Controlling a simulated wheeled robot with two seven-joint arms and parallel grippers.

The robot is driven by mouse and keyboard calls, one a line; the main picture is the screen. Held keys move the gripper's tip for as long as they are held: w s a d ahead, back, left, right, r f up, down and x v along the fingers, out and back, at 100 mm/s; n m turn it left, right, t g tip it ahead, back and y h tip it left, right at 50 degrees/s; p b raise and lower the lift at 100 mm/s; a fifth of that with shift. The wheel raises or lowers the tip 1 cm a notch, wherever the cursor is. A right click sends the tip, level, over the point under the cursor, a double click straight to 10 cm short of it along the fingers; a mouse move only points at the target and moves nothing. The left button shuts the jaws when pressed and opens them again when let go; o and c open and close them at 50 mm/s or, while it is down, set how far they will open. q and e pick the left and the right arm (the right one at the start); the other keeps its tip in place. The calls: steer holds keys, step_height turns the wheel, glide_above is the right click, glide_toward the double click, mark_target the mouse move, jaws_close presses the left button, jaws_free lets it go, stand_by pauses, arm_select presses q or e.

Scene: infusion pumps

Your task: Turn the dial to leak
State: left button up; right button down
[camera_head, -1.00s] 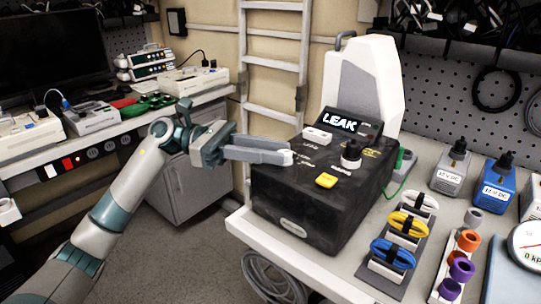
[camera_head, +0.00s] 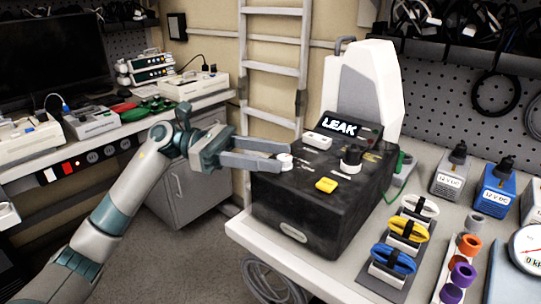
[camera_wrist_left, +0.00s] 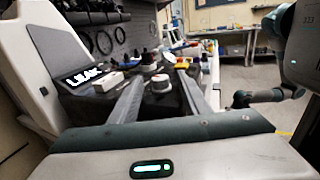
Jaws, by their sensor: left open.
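The black pump tester box (camera_head: 318,208) sits on the right-hand table. Its small screen (camera_head: 340,127) reads LEAK.
A yellow button (camera_head: 326,185) and a white switch block (camera_head: 318,138) are on the box top. Coiled tubes (camera_head: 408,228), adapters (camera_head: 448,182) and a gauge (camera_head: 528,250) stand to the right. A ladder (camera_head: 275,80) is behind my left gripper.

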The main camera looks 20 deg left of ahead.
arm_select(q)
steer(key=shift+a+f, duration=0.1)
steer(key=shift+a, duration=0.6)
steer(key=a+b, duration=0.2)
steer(key=a, duration=1.4)
steer(key=shift+s+b, duration=0.35)
steer(key=shift+s, duration=0.05)
arm_select(e)
steer(key=shift+w+a+t+y, duration=0.3)
steer(key=shift+w+a+t, duration=0.25)
steer(key=shift+a, duration=0.4)
steer(key=shift+w+a+t+y, duration=0.3)
steer(key=shift+w+a+t, duration=0.25)
steer(key=shift+a, duration=0.4)
arm_select(q)
steer(key=shift+d, duration=0.1)
arm_select(e)
steer(key=shift+w+d+f, duration=0.15)
steer(key=shift+w+d, duration=0.1)
steer(key=shift+s, duration=0.1)
